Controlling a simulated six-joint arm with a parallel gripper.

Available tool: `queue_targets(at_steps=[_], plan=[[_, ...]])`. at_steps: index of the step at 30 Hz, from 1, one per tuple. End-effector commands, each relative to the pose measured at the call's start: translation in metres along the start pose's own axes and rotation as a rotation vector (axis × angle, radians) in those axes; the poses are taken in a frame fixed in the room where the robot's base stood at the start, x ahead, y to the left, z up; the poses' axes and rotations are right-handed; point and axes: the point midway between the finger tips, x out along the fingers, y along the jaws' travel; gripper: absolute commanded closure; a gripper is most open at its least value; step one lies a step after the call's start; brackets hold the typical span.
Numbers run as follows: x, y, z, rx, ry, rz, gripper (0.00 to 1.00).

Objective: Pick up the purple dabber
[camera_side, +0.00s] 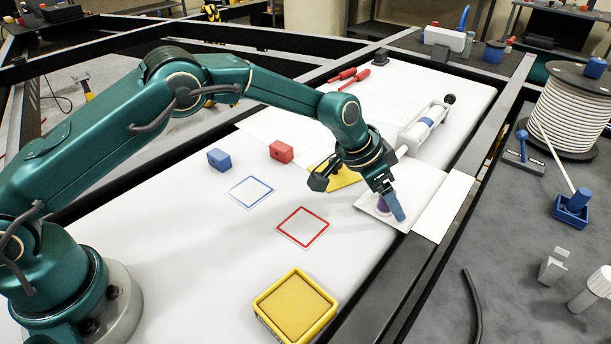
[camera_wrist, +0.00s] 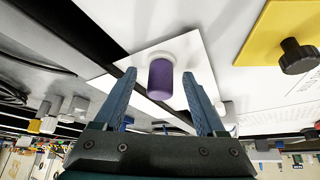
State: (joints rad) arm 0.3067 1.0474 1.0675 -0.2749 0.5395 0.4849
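The purple dabber (camera_side: 382,204) stands on a pale square sheet (camera_side: 425,182) near the table's right edge. In the side view it is partly hidden behind a blue finger of my gripper (camera_side: 391,207). In the wrist view the purple dabber (camera_wrist: 161,80) shows as a purple cylinder with a pale end against the sheet. It lies between the two spread blue fingers of my gripper (camera_wrist: 160,73), with a gap on each side. My gripper is open and holds nothing.
A yellow plate (camera_side: 345,179) with a dark knob (camera_wrist: 298,56) lies beside the sheet. A white cylinder device (camera_side: 425,125) is behind. Red block (camera_side: 281,151), blue block (camera_side: 219,159), outlined squares (camera_side: 302,228) and a yellow pad box (camera_side: 296,305) lie left and in front.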

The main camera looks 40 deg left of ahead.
Motion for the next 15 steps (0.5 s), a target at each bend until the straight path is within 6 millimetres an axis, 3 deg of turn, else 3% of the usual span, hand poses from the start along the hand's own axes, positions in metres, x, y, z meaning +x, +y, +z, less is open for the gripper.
queue_targets(at_steps=[1, 3, 6, 15], plan=[[-0.0001, 0.0, 0.0, 0.0, 0.0, 0.0, 0.43], [-0.0002, 0.0, 0.0, 0.0, 0.0, 0.0, 0.69], [-0.0001, -0.0001, 0.0001, 0.0, 0.0, 0.0, 1.0], [-0.0006, -0.0001, -0.0001, 0.0, -0.001, 0.0, 1.0]])
